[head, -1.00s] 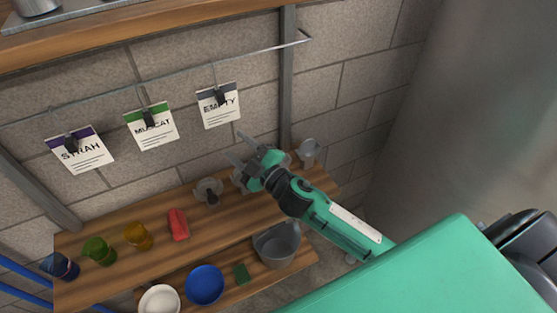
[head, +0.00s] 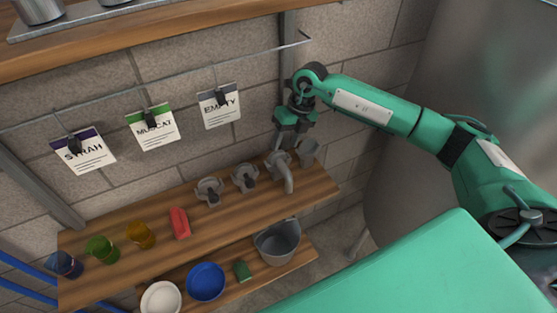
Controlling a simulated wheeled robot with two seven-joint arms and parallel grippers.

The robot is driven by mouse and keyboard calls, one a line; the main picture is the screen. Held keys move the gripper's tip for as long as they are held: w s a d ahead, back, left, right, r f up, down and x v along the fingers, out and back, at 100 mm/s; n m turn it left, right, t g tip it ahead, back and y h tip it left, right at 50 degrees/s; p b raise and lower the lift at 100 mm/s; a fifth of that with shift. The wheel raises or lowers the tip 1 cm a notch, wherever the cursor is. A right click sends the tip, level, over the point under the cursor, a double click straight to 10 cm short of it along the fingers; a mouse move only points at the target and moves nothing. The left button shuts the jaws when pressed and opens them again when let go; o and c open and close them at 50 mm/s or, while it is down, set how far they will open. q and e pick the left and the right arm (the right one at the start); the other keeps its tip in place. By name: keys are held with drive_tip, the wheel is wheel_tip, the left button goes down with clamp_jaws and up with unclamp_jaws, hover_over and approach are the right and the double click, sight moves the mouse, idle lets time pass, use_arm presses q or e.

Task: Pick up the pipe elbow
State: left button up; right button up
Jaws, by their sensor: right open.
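The pipe elbow (head: 284,174) is a grey curved pipe piece standing near the right end of the wooden shelf, its bent end towards me. My right gripper (head: 287,143) points down just above and behind the elbow, with its jaws open and nothing between them. Whether a fingertip touches the elbow cannot be told. My left gripper is out of view.
A lower shelf holds a grey bucket (head: 278,243) and bowls (head: 205,282).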

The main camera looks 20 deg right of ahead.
sight(284, 166)
drive_tip(key=shift+h, duration=0.7)
drive_tip(key=f+b, duration=0.2)
drive_tip(key=f, duration=0.2)
drive_tip(key=f+b, duration=0.2)
drive_tip(key=f, duration=0.2)
drive_tip(key=f+b, duration=0.2)
drive_tip(key=f, duration=0.3)
drive_tip(key=shift+w+a, duration=0.2)
drive_tip(key=shift+a, duration=0.1)
drive_tip(key=shift+r, duration=0.1)
clamp_jaws()
